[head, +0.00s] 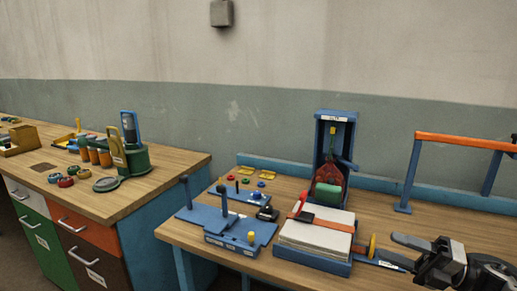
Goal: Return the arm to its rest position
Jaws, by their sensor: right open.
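My right gripper (397,251) is at the lower right of the head view, above or near the front of the right workbench (386,222). Its two fingers point left and stand apart, with nothing seen between them. A red sack-like piece (331,172) with a green item (328,194) in front sits in a tall blue upright holder (320,140). My left gripper is out of view.
An orange-topped rail on blue legs (462,140) stands behind my right gripper. A blue fixture with posts (225,222) is at the bench's left. A second bench (165,167) with drawers, jars and small parts stands further left. Bare wood lies between block and rail.

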